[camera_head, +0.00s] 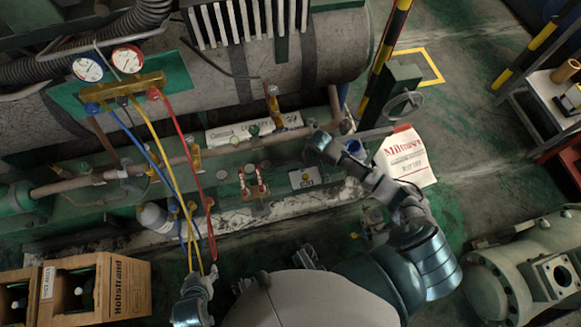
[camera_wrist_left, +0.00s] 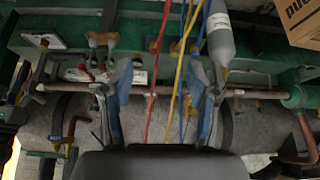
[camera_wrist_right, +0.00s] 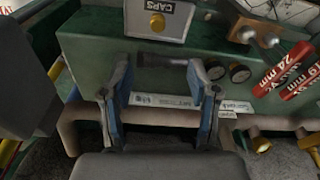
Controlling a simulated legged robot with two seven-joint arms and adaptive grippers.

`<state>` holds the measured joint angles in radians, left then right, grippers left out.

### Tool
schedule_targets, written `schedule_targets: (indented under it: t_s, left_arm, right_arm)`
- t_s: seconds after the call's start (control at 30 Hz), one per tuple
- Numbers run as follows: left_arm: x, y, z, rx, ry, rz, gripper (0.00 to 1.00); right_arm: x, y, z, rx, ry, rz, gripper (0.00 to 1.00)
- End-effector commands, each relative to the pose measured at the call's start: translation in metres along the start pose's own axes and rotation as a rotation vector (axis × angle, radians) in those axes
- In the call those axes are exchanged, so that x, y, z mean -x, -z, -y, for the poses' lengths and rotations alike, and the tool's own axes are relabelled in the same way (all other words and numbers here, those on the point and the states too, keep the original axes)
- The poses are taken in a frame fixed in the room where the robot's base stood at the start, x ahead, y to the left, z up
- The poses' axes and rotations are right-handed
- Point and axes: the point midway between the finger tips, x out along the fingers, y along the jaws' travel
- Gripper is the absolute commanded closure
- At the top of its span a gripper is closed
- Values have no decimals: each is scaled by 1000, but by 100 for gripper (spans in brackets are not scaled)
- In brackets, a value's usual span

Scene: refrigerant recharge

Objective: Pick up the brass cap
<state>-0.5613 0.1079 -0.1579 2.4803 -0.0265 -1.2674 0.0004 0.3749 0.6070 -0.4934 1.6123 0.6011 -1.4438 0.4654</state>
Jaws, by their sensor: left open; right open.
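A small round brass cap (camera_wrist_right: 157,22) sits on the pale plate marked CAPS (camera_wrist_right: 137,18) at the top of the right wrist view. In the head view that plate (camera_head: 295,181) lies on the green bench, just below my right gripper (camera_head: 316,146). My right gripper also shows in the right wrist view (camera_wrist_right: 163,78), open and empty, with the cap beyond its fingertips and apart from them. My left gripper (camera_head: 209,270) is at the lower left of the head view. In the left wrist view (camera_wrist_left: 163,78) it is open, with the hoses passing beyond its fingers.
A yellow hose (camera_head: 168,160) and a red hose (camera_head: 183,145) hang from the gauge manifold (camera_head: 125,91). A grey bottle (camera_wrist_left: 220,35) stands near the left gripper. A cardboard box (camera_head: 125,285) is at lower left.

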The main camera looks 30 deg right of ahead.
Motion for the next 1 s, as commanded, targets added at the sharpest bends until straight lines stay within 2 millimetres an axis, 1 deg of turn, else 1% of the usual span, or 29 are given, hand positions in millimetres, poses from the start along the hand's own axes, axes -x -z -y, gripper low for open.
schedule_targets:
  t_s: [0.07,0.17,0.27,0.37,0.47,0.6,0.7,0.83,1.0]
  left_arm:
    - [-4,3,-1,0,-4,-23,41]
    - [-12,20,-2,0,-13,-114,41]
    - [-18,43,-4,1,-23,-239,41]
    - [-18,67,-7,1,-33,-370,41]
    - [-15,90,-10,4,-44,-504,41]
    - [-5,119,-16,8,-56,-687,41]
    - [4,135,-20,11,-64,-804,41]
    - [15,149,-22,15,-71,-912,41]
    - [23,156,-23,17,-75,-973,41]
  right_arm:
    - [-7,-2,-3,-6,-8,17,40]
    - [-23,-3,-1,-6,-10,20,40]
    - [-41,-3,1,-4,-11,21,40]
    - [-58,-2,2,-3,-12,20,40]
    - [-73,-2,2,-3,-14,18,40]
    - [-95,-3,2,-3,-12,17,40]
    - [-109,-3,1,-2,-11,17,40]
    - [-119,-2,0,-2,-11,16,40]
    - [-123,-1,0,-2,-10,12,40]
